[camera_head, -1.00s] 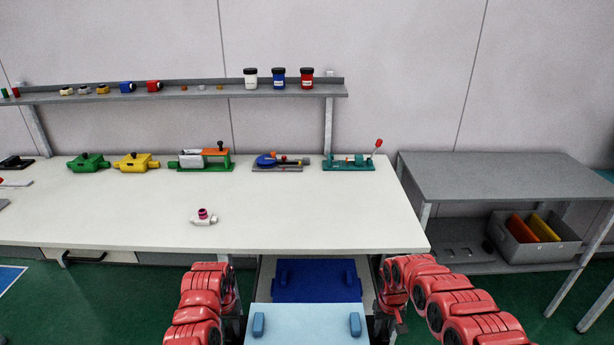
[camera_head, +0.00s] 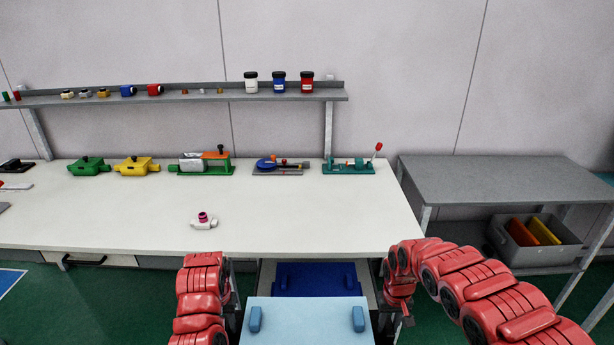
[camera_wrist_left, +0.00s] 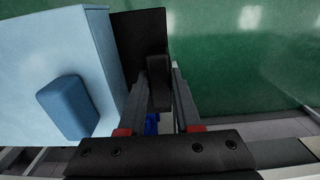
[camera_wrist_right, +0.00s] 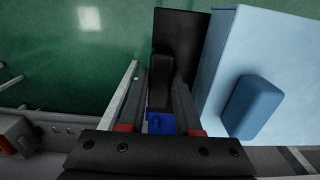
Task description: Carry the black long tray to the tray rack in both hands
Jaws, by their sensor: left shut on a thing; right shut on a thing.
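The black long tray (camera_wrist_left: 138,35) shows in both wrist views (camera_wrist_right: 182,35) as a dark plate with a black handle at each end. A light blue block (camera_head: 308,318) with two blue grips covers its middle; in the head view the tray is hidden beneath it. My left gripper (camera_wrist_left: 159,85) is shut on one black handle. My right gripper (camera_wrist_right: 162,85) is shut on the other. In the head view both grippers are mostly hidden beside the light blue block. I cannot tell for certain which structure is the tray rack.
A dark blue tray (camera_head: 316,278) lies low beyond the light blue block, by the front of the white table (camera_head: 120,215). A grey shelf table (camera_head: 510,180) stands at the right, with a grey bin (camera_head: 540,250) below. Green floor lies between.

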